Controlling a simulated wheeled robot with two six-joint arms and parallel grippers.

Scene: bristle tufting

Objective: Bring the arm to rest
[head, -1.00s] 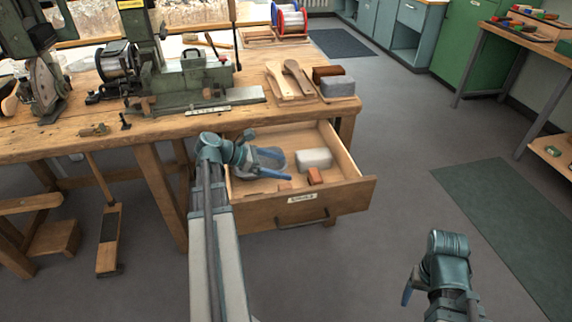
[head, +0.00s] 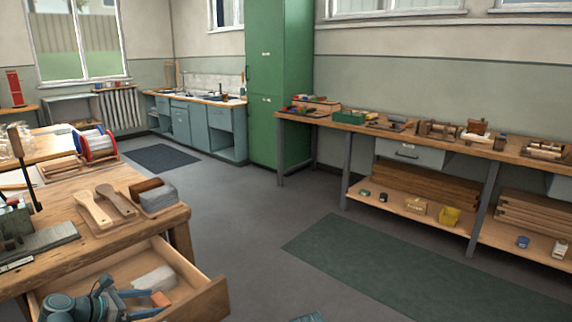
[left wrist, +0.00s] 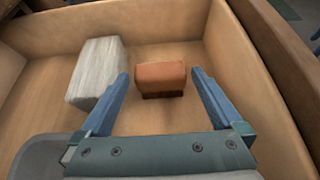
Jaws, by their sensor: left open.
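My left gripper (head: 150,303) is inside the open drawer (head: 210,300) of the wooden bench, at the lower left of the head view. In the left wrist view the left gripper (left wrist: 161,76) is open, its blue fingers apart. An orange-brown block (left wrist: 162,78) shows between the fingertips, with visible gaps on both sides. The block also shows in the head view (head: 160,299). A pale grey-white block (left wrist: 97,72) lies to its left, outside the fingers. Only a small teal piece of my right arm shows at the head view's bottom edge; its gripper is out of frame.
A long workbench (head: 420,140) lines the right wall. A green cabinet (head: 265,110) stands at the back. The floor between is clear, with a green mat (head: 400,270).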

